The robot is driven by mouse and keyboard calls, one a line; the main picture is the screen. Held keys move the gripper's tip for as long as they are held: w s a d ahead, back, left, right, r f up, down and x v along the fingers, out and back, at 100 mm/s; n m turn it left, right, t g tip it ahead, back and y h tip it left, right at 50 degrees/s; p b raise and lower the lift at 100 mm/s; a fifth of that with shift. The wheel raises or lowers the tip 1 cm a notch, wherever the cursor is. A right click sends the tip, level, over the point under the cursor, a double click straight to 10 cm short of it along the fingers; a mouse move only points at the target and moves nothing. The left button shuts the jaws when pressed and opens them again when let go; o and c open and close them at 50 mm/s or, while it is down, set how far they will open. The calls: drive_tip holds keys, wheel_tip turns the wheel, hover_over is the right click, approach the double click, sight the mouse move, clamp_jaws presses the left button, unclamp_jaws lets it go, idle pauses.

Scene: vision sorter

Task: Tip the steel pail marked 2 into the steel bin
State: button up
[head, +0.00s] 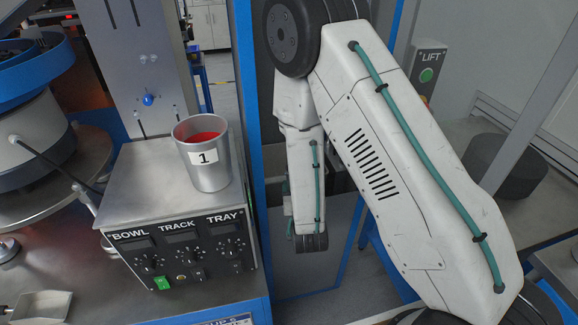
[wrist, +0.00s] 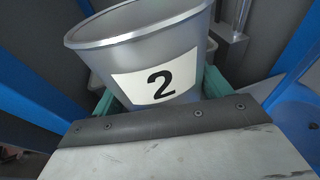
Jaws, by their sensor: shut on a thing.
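The steel pail marked 2 (wrist: 150,50) fills the top of the wrist view, its white label facing the camera. My gripper (wrist: 160,104) is shut on it, with green finger pads on both sides of the pail. The pail looks close to upright, slightly tilted in the picture. Its contents are hidden. In the head view my arm hangs at the centre and hides the gripper and this pail. I cannot make out the steel bin for certain in either view.
A steel pail marked 1 (head: 207,168) with red contents stands on the control box (head: 182,235) labelled BOWL, TRACK, TRAY. A blue bowl feeder (head: 30,62) is at the left. A blue post (head: 249,110) rises beside my arm. A scoop (head: 42,306) lies front left.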

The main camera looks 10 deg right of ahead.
drive_tip(key=shift+w+a+g, duration=0.1)
drive_tip(key=shift+w+g, duration=0.15)
drive_tip(key=shift+g, duration=0.45)
drive_tip(key=shift+w+r+n+g, duration=0.35)
drive_tip(key=shift+r+g, duration=0.15)
drive_tip(key=shift+g, duration=0.4)
drive_tip(key=shift+w+f+g+y, duration=0.2)
drive_tip(key=shift+w+g+y, duration=0.15)
drive_tip(key=shift+g, duration=0.35)
drive_tip(key=shift+w+r+g, duration=0.6)
drive_tip(key=shift+r+g, duration=0.05)
drive_tip(key=shift+g, duration=0.25)
drive_tip(key=shift+f+n+g+p, duration=0.25)
drive_tip(key=shift+g+p, duration=0.05)
drive_tip(key=shift+g, duration=0.4)
drive_tip(key=shift+s+f+g+p, duration=0.1)
drive_tip(key=shift+g+p, duration=0.3)
drive_tip(key=shift+g, duration=0.6)
drive_tip(key=shift+r+g+p, duration=0.55)
drive_tip(key=shift+r+g, duration=0.1)
drive_tip(key=shift+g, duration=0.15)
drive_tip(key=shift+f+g+p, duration=0.15)
drive_tip(key=shift+g+p, duration=0.15)
drive_tip(key=shift+g, duration=0.5)
drive_tip(key=shift+w+r+n+g+p, duration=0.3)
drive_tip(key=shift+w+r+g+p, duration=0.2)
drive_tip(key=shift+w+g, duration=0.35)
